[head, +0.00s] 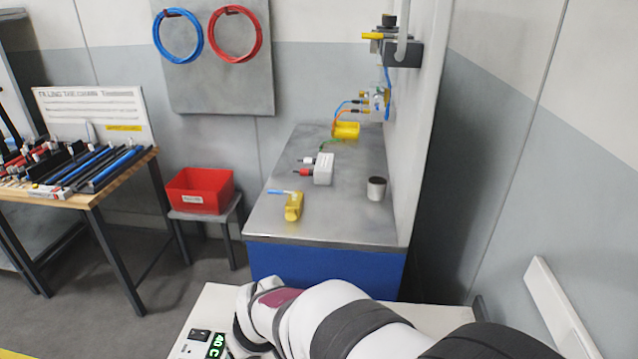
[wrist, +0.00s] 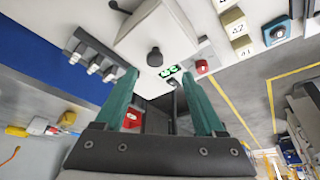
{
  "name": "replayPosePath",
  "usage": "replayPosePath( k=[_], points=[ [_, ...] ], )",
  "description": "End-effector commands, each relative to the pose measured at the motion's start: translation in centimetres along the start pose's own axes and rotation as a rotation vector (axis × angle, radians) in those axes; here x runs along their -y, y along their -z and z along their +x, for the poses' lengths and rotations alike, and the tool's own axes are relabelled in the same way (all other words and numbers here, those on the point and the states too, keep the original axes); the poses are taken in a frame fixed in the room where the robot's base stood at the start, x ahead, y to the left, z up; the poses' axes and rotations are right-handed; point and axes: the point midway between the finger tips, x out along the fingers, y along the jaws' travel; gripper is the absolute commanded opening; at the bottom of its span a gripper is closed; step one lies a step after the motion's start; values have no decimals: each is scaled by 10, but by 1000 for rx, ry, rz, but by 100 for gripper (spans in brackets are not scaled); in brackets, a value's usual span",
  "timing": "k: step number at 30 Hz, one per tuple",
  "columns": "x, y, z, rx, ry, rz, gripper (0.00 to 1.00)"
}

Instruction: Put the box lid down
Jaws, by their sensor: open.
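In the wrist view my gripper (wrist: 160,78) has its two teal fingers spread apart, with nothing held between them. Beyond the fingertips is a pale panel with a dark round knob (wrist: 155,57), which looks like the box lid (wrist: 150,28); I cannot tell for certain, nor whether it lies flat or is raised. The knob is ahead of the fingertips and apart from them. A green lit display (wrist: 168,71) sits close by; it also shows at the bottom of the head view (head: 216,345). The head view does not show my gripper.
A metal-topped bench (head: 270,222) carries a yellow tool (head: 294,206), a grey box (head: 323,169) and a cup (head: 376,189). A red bin (head: 200,190) stands on a stool. In the wrist view, a red button (wrist: 202,66) and numbered blocks (wrist: 236,27) lie right of the knob.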

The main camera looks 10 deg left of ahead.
Motion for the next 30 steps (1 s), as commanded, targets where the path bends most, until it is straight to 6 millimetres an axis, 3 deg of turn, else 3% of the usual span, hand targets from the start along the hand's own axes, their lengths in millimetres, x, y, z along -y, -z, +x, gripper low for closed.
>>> replayPosePath(
  k=[10, 18, 30],
  points=[
    [-8, 2, 56, 3, 0, 1, 71],
    [-8, 3, 61, -1, -1, 2, 70],
    [-8, 3, 61, 0, -1, 2, 0]
  ],
)
